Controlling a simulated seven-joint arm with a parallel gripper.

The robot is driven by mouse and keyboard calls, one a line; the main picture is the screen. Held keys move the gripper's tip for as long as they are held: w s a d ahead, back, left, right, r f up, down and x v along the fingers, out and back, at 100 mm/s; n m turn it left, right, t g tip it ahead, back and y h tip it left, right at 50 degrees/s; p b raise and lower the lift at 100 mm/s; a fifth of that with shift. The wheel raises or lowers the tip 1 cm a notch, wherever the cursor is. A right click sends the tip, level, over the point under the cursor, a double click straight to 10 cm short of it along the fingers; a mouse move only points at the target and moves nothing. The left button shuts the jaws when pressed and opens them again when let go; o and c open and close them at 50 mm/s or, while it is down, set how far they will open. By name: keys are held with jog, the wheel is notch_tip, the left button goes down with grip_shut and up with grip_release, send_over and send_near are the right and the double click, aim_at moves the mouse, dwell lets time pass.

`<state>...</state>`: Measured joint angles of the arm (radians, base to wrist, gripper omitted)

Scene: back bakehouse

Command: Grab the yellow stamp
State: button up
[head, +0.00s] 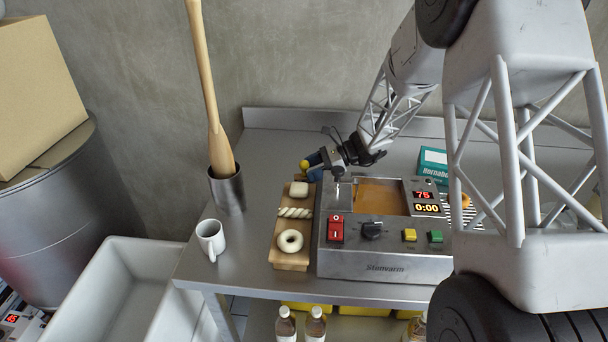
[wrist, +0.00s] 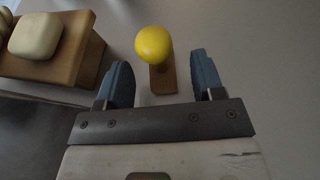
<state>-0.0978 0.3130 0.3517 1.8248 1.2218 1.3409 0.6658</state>
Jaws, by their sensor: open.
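The yellow stamp (wrist: 154,45) shows in the wrist view as a round yellow knob above a brown wooden base. It stands on the steel table, behind the wooden board. In the head view its yellow knob (head: 305,165) is small and partly beside my gripper. My gripper (wrist: 158,75) is open, with one blue finger on each side of the stamp's wooden base. The knob lies a little beyond the fingertips, between their lines. I cannot tell whether either finger touches it. In the head view my gripper (head: 314,166) is at the back left of the steel machine.
The wooden board (head: 289,262) with pale dough pieces lies close by. The steel machine (head: 385,264) with buttons and displays stands right of it. A white mug (head: 211,238), a metal cup (head: 227,190) holding a tall wooden pin, and a teal box (head: 432,163) are also on the table.

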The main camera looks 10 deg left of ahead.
aim_at(304, 161)
jog(key=shift+x, duration=1.45)
jog(key=c, duration=1)
jog(key=shift+r, duration=5)
